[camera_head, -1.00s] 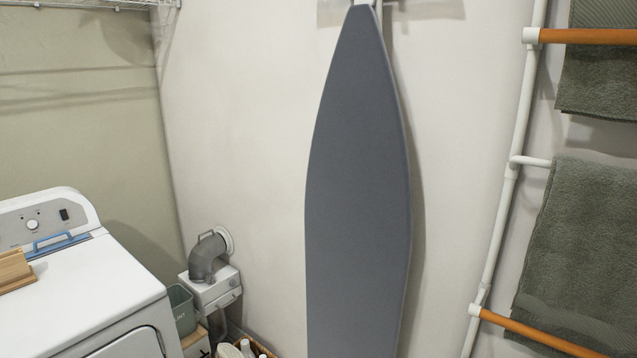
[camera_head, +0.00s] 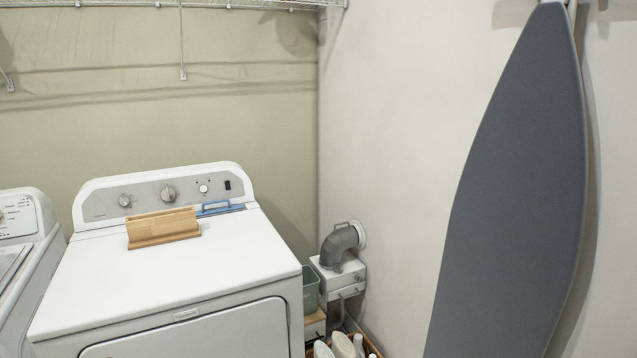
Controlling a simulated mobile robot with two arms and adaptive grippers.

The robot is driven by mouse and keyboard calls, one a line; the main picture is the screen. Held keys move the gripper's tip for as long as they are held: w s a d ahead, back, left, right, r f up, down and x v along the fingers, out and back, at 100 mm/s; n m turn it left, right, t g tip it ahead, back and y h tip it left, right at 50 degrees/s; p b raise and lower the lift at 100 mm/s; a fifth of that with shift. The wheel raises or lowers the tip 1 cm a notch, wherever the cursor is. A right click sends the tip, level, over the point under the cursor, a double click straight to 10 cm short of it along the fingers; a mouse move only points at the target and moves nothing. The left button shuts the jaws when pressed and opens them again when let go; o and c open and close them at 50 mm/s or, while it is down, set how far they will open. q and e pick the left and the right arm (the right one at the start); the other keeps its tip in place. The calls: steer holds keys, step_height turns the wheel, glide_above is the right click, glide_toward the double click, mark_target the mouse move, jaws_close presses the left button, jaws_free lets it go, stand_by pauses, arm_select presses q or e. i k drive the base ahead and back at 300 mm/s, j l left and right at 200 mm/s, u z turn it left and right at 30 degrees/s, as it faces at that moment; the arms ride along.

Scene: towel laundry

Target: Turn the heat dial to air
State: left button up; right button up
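A white dryer (camera_head: 190,275) with a front door stands at the lower left. Its grey control panel (camera_head: 100,205) carries several controls: a knob (camera_head: 124,201) at the left, a larger dial (camera_head: 169,193) in the middle and a small round button or knob (camera_head: 204,189) at the right. A dark switch (camera_head: 227,185) sits at the panel's right end. The labels are too small to read, so I cannot tell which control is the heat dial or how it is set. Neither of my grippers shows in this view.
A wooden holder (camera_head: 163,229) and a blue-handled item (camera_head: 218,208) lie on the dryer top before the panel. A second white machine (camera_head: 20,245) stands at the left. A grey duct (camera_head: 338,243), a green bin (camera_head: 310,290) and an ironing board (camera_head: 515,190) are to the right.

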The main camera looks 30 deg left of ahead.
mark_target(123, 201)
steer(key=u, duration=1.75)
